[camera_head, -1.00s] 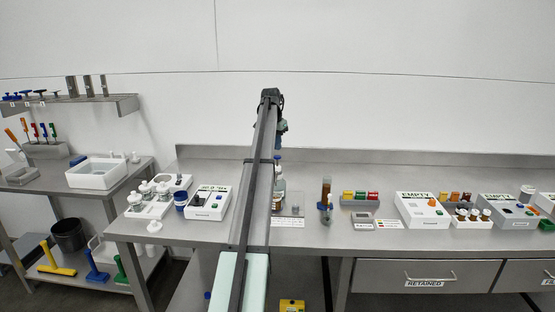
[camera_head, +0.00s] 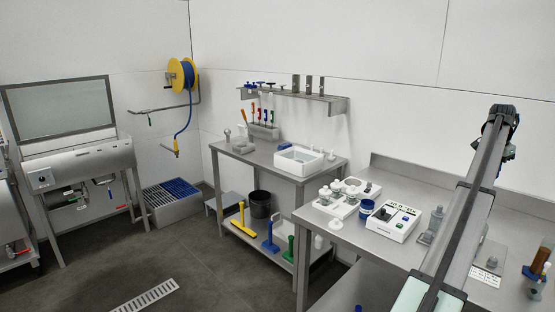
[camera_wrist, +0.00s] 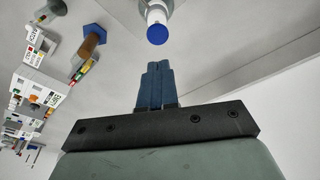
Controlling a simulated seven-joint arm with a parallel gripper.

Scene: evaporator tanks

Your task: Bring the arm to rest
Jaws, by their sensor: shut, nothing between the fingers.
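My gripper (camera_wrist: 158,84) shows in the wrist view with its two blue fingers pressed together and nothing between them. My arm (camera_head: 470,205) stretches out over the bench on the right of the head view, raised above the bench top. In the head view my fingertips cannot be made out behind the arm. A bottle with a blue cap (camera_wrist: 157,34) lies ahead of the fingertips in the wrist view, with a gap between them.
A side table with a white basin (camera_head: 299,160) stands left. Open floor (camera_head: 215,270) lies in front.

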